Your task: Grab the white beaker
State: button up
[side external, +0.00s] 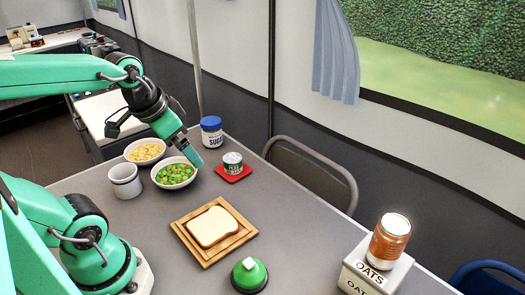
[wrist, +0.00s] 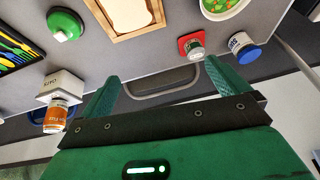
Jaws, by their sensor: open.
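The white beaker (side external: 125,182) stands upright on the grey table in the side view, left of the bowl of peas and carrots and in front of the bowl of yellow food. It does not show in the wrist view. My gripper (side external: 192,156) is in the air above and beside the bowl of peas, to the right of the beaker and apart from it. In the wrist view my gripper (wrist: 161,74) has its two green fingers spread, with nothing between them.
The peas bowl (side external: 175,173) and yellow-food bowl (side external: 145,151) crowd the beaker. A sugar jar (side external: 211,132), a can (side external: 232,164) on a red mat, bread (side external: 212,227) on a board, a green-domed object (side external: 249,275) and an oats box (side external: 370,272) under an orange can (side external: 389,240) stand rightward.

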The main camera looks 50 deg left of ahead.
jog(key=a+f+g, duration=0.2)
jog(key=a+f, duration=0.1)
jog(key=a, duration=0.5)
jog(key=m+g, duration=0.2)
jog(key=g, duration=0.1)
send_near(124, 177)
jog(key=s+d, duration=0.1)
jog(key=d, duration=0.2)
jog(key=shift+d+f+h, duration=0.1)
jog(key=shift+f+h, duration=0.3)
jog(key=shift+f, duration=0.75)
jog(key=shift+f, duration=0.1)
jog(key=shift+w+f, duration=0.2)
jog(key=shift+f, duration=2.3)
jog(key=c, duration=1.3)
jog(key=shift+c, duration=0.2)
